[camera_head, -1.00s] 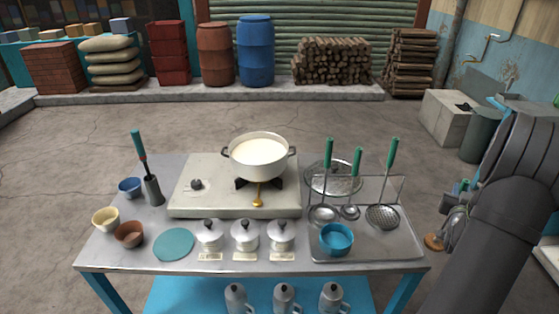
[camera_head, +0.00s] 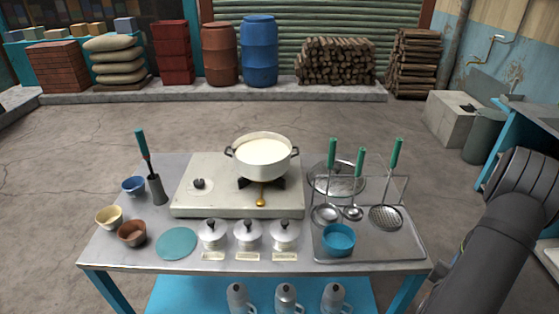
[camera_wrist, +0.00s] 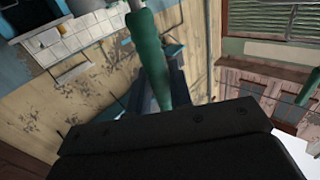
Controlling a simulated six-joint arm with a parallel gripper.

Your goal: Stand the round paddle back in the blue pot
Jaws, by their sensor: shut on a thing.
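In the wrist view my gripper (camera_wrist: 166,122) is a dark block along the bottom, and the green handle of the round paddle (camera_wrist: 151,58) rises from it, held shut. The paddle's round end is not clearly seen. In the head view my arm fills the right edge, and neither my gripper nor the paddle shows. A small blue pot (camera_head: 338,240) stands upright on the metal tray (camera_head: 388,249) at the table's right front. My gripper is away from it, off to the right. A blue bowl (camera_head: 133,186) also stands at the table's left edge.
A white pot of milk (camera_head: 262,155) stands on the stove (camera_head: 207,205). Green-handled tools, including a skimmer (camera_head: 385,217), stand upright behind the blue pot. Several lidded jars (camera_head: 248,235) stand left of the tray. A dark tool (camera_head: 144,150) stands in a grey holder (camera_head: 156,190).

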